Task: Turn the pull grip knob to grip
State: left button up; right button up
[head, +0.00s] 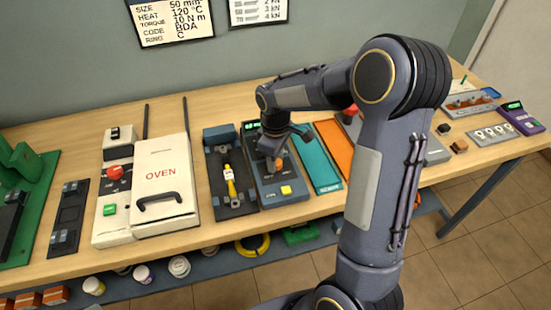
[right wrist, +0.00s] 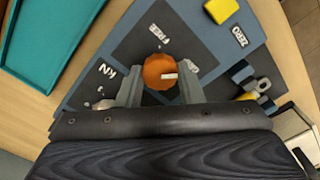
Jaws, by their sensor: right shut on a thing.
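The orange pull grip knob (right wrist: 158,68) sits on a dark panel of the blue pull tester (right wrist: 205,38). In the head view the knob (head: 279,163) shows as a small orange spot under my right gripper (head: 273,148). In the right wrist view my right gripper (right wrist: 160,88) has one finger on each side of the knob and is shut on it. A white mark on the knob points right in that view. My left gripper is in neither view.
A yellow button (head: 286,189) labelled ZERO is on the tester. Left of it, a dark fixture holds a yellow tagged part (head: 230,180). A white oven (head: 163,190) stands further left. Teal (head: 316,165) and orange (head: 336,145) trays lie to the right.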

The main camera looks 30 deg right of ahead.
jog(key=shift+w+r+m, duration=0.1)
jog(key=shift+m, duration=0.5)
jog(key=o, duration=1)
jog(key=shift+c, duration=0.2)
notch_tip(320, 180, up, 7)
jog(key=shift+r, duration=0.35)
